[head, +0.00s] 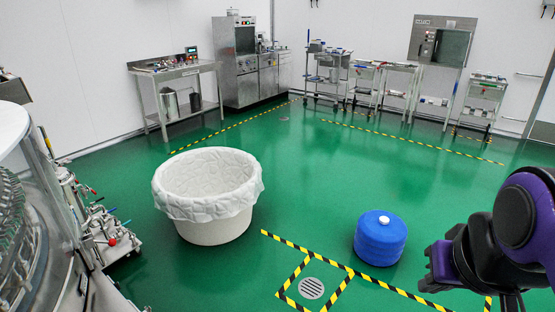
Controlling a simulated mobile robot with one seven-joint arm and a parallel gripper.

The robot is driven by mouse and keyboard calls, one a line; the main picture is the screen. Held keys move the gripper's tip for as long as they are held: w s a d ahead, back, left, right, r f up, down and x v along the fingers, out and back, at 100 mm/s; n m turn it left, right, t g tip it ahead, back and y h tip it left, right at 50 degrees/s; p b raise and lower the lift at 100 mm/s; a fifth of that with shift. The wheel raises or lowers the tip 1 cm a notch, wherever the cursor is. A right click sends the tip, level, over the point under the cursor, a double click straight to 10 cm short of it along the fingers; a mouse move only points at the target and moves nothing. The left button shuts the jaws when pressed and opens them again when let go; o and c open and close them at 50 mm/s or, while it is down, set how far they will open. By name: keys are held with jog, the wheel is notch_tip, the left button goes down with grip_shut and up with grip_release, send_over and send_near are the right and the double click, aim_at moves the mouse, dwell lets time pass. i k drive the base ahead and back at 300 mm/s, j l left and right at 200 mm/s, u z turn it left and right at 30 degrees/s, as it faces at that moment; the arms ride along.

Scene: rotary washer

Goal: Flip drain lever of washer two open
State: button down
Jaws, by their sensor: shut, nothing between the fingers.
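A large steel machine (25,240) with a glass-like ribbed side stands at the left edge, partly cut off; I cannot tell whether it is washer two. Beside it is a low assembly of pipes and valves (105,235) with a red knob. No drain lever can be made out for certain. My gripper (428,282) is at the lower right, at the end of my black and purple arm. It is shut and empty, far across the floor from the steel machine.
A white-lined round tub (208,200) and a blue drum (380,238) stand on the green floor. A floor drain (311,288) lies inside striped tape. A steel table (178,72), cabinets (240,65) and carts (485,98) line the walls. The middle floor is clear.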

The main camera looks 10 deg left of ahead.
aim_at(112, 242)
jog(key=i+l+z, duration=0.1)
jog(key=i, duration=0.4)
jog(key=i+l+z, duration=0.1)
jog(key=i, duration=0.4)
jog(key=i+u, duration=0.8)
jog(key=u, duration=0.2)
jog(key=i+u, duration=0.2)
jog(key=u, duration=0.15)
jog(key=i+j+u, duration=0.1)
jog(key=u, duration=0.3)
jog(key=i+l+u, duration=0.1)
jog(key=i+u, duration=0.25)
jog(key=i+j+u, duration=0.2)
jog(key=i, duration=0.25)
jog(key=i+j+u, duration=0.25)
jog(key=i, duration=0.2)
